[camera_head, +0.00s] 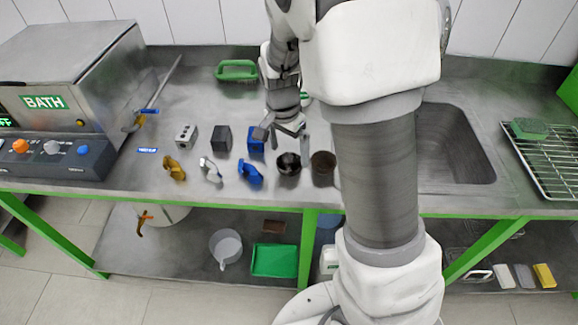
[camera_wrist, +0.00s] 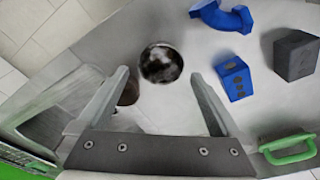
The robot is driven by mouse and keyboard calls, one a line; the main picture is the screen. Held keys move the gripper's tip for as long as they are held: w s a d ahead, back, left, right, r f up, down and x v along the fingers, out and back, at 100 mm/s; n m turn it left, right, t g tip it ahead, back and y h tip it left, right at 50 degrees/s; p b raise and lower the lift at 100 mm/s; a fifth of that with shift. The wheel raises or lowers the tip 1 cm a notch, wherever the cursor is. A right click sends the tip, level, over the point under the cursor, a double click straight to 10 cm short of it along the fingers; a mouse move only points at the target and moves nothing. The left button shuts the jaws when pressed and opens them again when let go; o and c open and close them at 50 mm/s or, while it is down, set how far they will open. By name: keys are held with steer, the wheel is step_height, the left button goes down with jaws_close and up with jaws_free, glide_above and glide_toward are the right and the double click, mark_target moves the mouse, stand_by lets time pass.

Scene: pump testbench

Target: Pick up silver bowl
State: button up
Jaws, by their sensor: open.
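The silver bowl (camera_head: 288,164) is a small, dark, shiny round vessel standing on the steel counter near its front edge. In the wrist view the bowl (camera_wrist: 161,62) is seen from above, just beyond and between my two fingertips. My gripper (camera_head: 285,136) is above the counter, behind the bowl in the head view. It is open and empty, and its fingers (camera_wrist: 160,76) are spread wider than the bowl. The height gap between fingers and bowl is hard to judge.
A brown cup (camera_head: 322,166) stands right beside the bowl; the left finger partly covers it in the wrist view (camera_wrist: 130,93). A blue block (camera_head: 256,140) and blue pipe piece (camera_head: 250,174) are left of the bowl. A green-handled brush (camera_head: 237,71) is behind; a sink (camera_head: 455,145) is right.

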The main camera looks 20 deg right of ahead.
mark_target(290, 169)
steer(key=f, duration=0.5)
steer(key=shift+w+d+f+b, duration=0.1)
steer(key=shift+w+d+b, duration=0.1)
steer(key=shift+b, duration=0.1)
steer(key=c, duration=1.3)
steer(key=shift+o, duration=0.2)
